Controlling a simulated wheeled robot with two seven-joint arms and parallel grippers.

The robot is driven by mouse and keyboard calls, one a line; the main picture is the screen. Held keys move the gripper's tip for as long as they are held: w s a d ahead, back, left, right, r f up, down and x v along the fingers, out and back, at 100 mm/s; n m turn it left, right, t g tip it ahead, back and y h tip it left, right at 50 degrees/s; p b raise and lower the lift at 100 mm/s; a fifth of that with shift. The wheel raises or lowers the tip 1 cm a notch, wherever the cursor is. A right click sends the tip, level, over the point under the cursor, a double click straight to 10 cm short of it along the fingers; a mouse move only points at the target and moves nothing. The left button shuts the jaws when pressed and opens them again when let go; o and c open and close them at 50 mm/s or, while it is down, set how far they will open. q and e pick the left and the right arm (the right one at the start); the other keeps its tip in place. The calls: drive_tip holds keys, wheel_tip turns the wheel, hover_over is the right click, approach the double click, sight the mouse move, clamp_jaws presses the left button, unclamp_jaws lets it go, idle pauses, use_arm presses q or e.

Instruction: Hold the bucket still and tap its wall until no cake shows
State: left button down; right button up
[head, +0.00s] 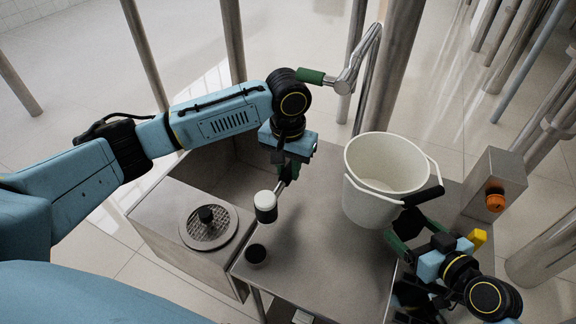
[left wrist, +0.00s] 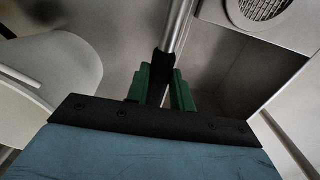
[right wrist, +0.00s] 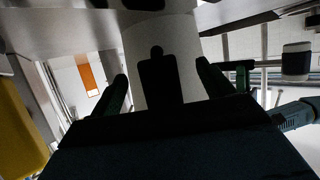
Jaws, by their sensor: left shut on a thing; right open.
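The white bucket (head: 362,201) stands upright on the steel table, with a black grip on its handle. Its inside looks pale, and I cannot make out any cake in it. My left gripper (head: 288,170) is shut on the handle of a mallet (head: 265,199) with a white and black head. The mallet head is left of the bucket, apart from it. In the left wrist view the mallet handle (left wrist: 161,68) sits between the green fingers. My right gripper (head: 408,242) is open at the bucket's near right side. In the right wrist view its fingers flank the pale bucket wall (right wrist: 188,60).
A round grate with a black knob (head: 206,216) is at the left. A steel box (head: 496,172) with an orange knob (head: 495,200) is right of the bucket. A yellow piece (head: 477,238) is near my right arm.

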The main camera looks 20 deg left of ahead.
drive_tip(key=shift+o, duration=0.4)
drive_tip(key=o, duration=0.4)
drive_tip(key=shift+c, duration=0.2)
use_arm(q)
drive_tip(key=shift+r, duration=0.1)
use_arm(e)
drive_tip(key=shift+s+d, duration=1)
drive_tip(key=shift+d, duration=0.05)
use_arm(q)
drive_tip(key=shift+f+b, duration=0.35)
use_arm(e)
drive_tip(key=shift+s+d, duration=2.15)
drive_tip(key=shift+s, duration=0.05)
use_arm(q)
drive_tip(key=shift+s, duration=0.1)
use_arm(e)
drive_tip(key=shift+s, duration=0.1)
